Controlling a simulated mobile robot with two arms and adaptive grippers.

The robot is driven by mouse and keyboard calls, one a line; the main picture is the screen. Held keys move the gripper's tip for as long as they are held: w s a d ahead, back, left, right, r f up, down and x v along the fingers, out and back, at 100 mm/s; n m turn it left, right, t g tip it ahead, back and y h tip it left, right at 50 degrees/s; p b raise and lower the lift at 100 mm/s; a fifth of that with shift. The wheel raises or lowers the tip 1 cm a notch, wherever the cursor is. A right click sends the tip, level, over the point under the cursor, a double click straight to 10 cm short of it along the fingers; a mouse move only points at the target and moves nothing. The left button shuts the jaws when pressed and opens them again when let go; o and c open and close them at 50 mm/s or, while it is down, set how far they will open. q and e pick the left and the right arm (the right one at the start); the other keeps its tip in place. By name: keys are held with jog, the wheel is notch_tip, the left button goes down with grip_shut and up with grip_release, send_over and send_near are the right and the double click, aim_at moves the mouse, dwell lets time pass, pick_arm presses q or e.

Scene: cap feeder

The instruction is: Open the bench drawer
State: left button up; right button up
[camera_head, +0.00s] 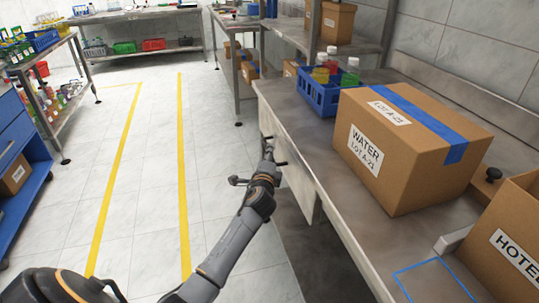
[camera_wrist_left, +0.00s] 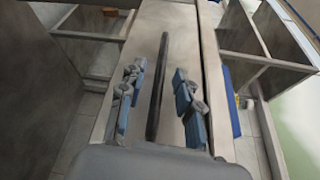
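The bench drawer has a pale front (camera_head: 296,178) under the worktop's edge. In the left wrist view the drawer front (camera_wrist_left: 178,40) fills the middle, with a long dark bar handle (camera_wrist_left: 160,75) on it. My left gripper (camera_head: 268,152) is at the drawer front in the head view. In the left wrist view its blue-grey fingers (camera_wrist_left: 160,100) stand apart on either side of the handle, with a visible gap on both sides. The handle is mostly hidden by the hand in the head view. My right gripper is not in view.
On the bench (camera_head: 355,225) stand a water carton (camera_head: 395,170), a blue crate (camera_head: 318,97) with bottles and an open carton (camera_head: 510,250). The floor left of the bench is clear, with yellow lines (camera_head: 182,150). A blue cart (camera_head: 15,135) stands at far left.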

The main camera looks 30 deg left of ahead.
pick_arm(q)
jog(key=shift+x, duration=1.15)
grip_shut()
